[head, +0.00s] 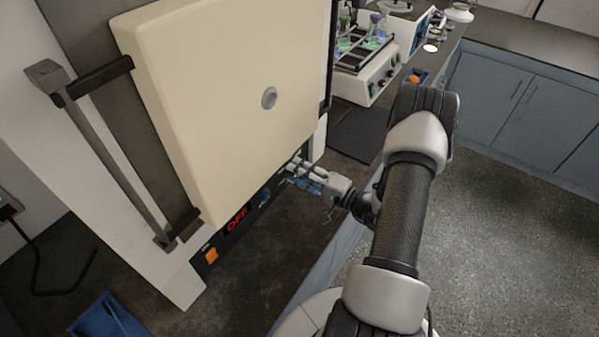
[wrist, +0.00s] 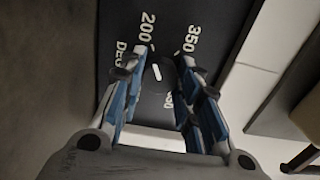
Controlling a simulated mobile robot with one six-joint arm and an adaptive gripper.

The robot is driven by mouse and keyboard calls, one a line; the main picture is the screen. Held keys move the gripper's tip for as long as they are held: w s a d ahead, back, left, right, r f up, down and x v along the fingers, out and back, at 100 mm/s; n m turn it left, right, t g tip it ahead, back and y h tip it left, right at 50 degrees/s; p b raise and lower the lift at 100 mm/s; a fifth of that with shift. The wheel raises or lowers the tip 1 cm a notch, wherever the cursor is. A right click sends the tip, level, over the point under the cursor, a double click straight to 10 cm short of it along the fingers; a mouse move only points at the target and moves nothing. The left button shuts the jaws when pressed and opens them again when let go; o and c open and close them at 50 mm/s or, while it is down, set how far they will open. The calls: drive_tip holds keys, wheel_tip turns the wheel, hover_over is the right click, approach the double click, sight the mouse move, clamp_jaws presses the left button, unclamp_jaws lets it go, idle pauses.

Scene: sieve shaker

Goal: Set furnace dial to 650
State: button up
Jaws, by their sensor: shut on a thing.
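The furnace (head: 225,85) stands at left in the head view, with its cream door shut. Its dark lower panel bears a red display (head: 236,219) reading OFF. My gripper (head: 293,170) reaches the right part of this panel, and it also shows in the wrist view (wrist: 162,62). There its blue-padded fingers are shut on the dark furnace dial (wrist: 158,74), one on each side. A white pointer mark shows on the dial. Printed 200, 350 and part of "Deg" are legible around it; another number is partly hidden by the right finger. The exact setting cannot be read.
An orange switch (head: 211,257) sits at the panel's left end. A white shaker (head: 365,75) with flasks stands on the bench behind the furnace. A blue tray (head: 108,318) lies at lower left. The bench in front of the panel is bare.

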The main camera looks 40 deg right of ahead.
drive_tip(key=c, duration=0.4)
drive_tip(key=shift+o, duration=0.2)
